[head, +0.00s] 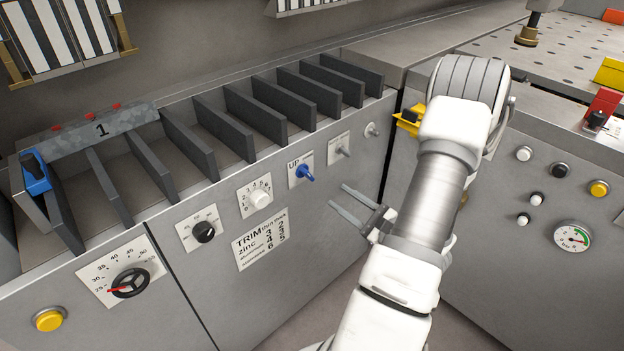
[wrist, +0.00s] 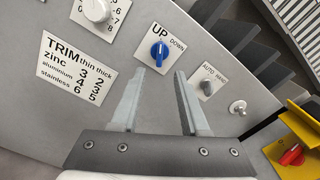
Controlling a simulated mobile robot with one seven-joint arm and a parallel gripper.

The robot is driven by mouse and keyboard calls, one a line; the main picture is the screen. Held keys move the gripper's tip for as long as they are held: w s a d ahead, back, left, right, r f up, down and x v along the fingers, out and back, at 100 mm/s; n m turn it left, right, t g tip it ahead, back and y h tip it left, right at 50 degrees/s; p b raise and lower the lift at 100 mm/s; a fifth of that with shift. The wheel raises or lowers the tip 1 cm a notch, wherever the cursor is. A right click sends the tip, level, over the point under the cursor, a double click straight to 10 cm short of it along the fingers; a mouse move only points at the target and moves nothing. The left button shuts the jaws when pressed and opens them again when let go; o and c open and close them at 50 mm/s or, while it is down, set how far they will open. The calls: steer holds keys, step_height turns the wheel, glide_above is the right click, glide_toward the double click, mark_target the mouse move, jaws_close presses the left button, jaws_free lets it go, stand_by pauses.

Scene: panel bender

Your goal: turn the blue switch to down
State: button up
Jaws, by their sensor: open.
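The blue switch (head: 304,172) sits on a white plate on the grey front panel, with "UP" printed on the plate. In the wrist view the blue switch (wrist: 159,51) shows as a knob with a pale line on it, between the words "UP" at left and "DOWN" at right. My gripper (head: 339,195) is open and empty, in front of the panel, a little right of and below the switch. In the wrist view my gripper's fingertips (wrist: 161,72) lie apart on either side, just short of the switch, with no contact visible.
A grey AUTO/HAND switch (wrist: 207,86) is close to the right finger. A white dial (head: 260,198) and a TRIM label (head: 261,239) are left of the blue switch. Dark dividers (head: 257,113) rise above the panel.

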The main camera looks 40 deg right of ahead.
mark_target(310, 176)
steer(key=w, duration=0.7)
steer(key=w+a+b, duration=0.1)
steer(key=w, duration=0.3)
steer(key=shift+s, duration=0.1)
jaws_close()
